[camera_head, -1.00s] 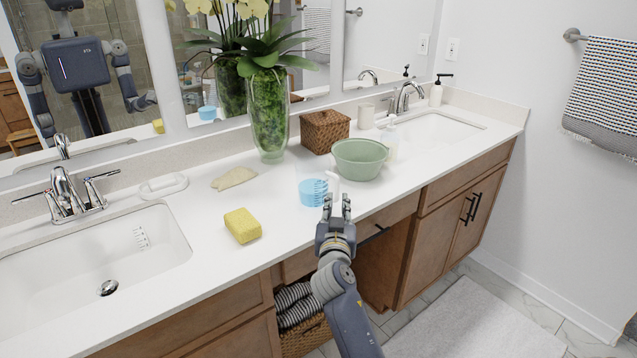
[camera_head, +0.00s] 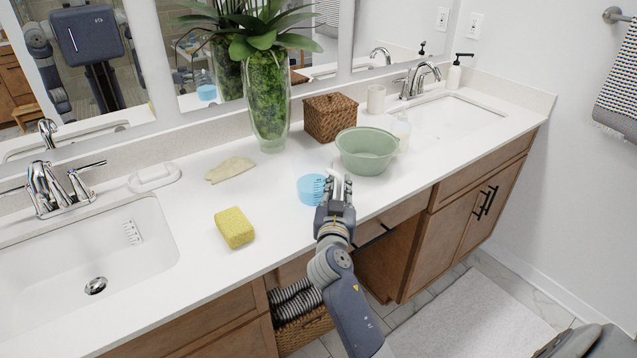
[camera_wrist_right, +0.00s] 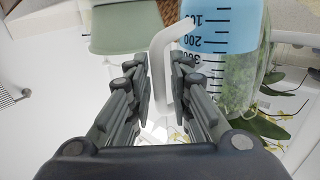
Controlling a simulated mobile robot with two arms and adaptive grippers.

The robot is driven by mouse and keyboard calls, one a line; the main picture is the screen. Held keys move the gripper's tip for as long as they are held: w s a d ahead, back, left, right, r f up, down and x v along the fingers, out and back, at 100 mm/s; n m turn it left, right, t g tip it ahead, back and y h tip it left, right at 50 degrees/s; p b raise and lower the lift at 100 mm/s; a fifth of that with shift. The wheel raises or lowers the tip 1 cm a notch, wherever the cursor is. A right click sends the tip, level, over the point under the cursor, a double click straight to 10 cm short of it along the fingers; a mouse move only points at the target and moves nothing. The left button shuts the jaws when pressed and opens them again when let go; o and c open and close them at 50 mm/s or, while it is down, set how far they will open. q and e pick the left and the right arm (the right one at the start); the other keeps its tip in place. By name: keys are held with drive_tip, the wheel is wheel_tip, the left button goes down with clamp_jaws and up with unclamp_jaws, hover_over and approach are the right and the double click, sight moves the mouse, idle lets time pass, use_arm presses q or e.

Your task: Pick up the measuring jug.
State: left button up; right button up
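The measuring jug (camera_head: 311,189) is clear with a blue lower part, and stands on the counter near its front edge. In the right wrist view the jug (camera_wrist_right: 222,38) shows black scale marks and a white handle (camera_wrist_right: 162,70). My right gripper (camera_head: 335,184) is at the jug's handle side. In the right wrist view the gripper (camera_wrist_right: 160,80) has its fingers apart, one on each side of the handle, with gaps visible. In the head view the fingers hide part of the handle. My left gripper is not in view.
A yellow sponge (camera_head: 234,228) and a beige cloth (camera_head: 231,169) lie to the left. A plant vase (camera_head: 268,110) and wicker box (camera_head: 330,118) stand behind.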

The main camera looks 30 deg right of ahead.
clamp_jaws()
drive_tip(key=shift+w+d, duration=0.1)
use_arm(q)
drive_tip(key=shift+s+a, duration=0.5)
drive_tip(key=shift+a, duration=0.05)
